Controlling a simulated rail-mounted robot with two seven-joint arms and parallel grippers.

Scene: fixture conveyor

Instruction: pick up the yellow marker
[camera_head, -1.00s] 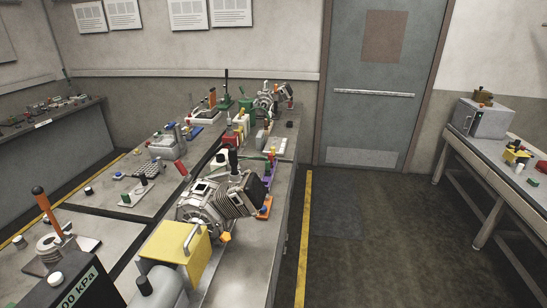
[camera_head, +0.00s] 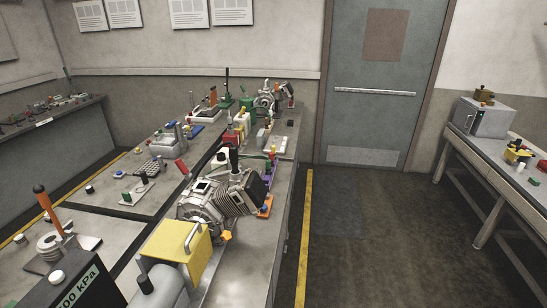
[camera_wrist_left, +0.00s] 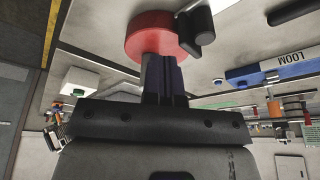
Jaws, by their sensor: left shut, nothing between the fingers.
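I cannot make out a yellow marker with certainty in either view. My left gripper (camera_wrist_left: 165,92) shows in the left wrist view, its dark fingers together with nothing between them. A red round part (camera_wrist_left: 150,36) with a dark knob beside it lies just beyond the fingertips; I cannot tell whether they touch it. Neither gripper shows in the head view, and my right gripper is in no view.
A yellow box with a handle (camera_head: 172,243) and a grey engine-like unit (camera_head: 205,205) stand on the near bench. An orange-handled lever (camera_head: 46,203) is at left. A side table (camera_head: 475,160) stands at right. The floor (camera_head: 385,240) between is clear.

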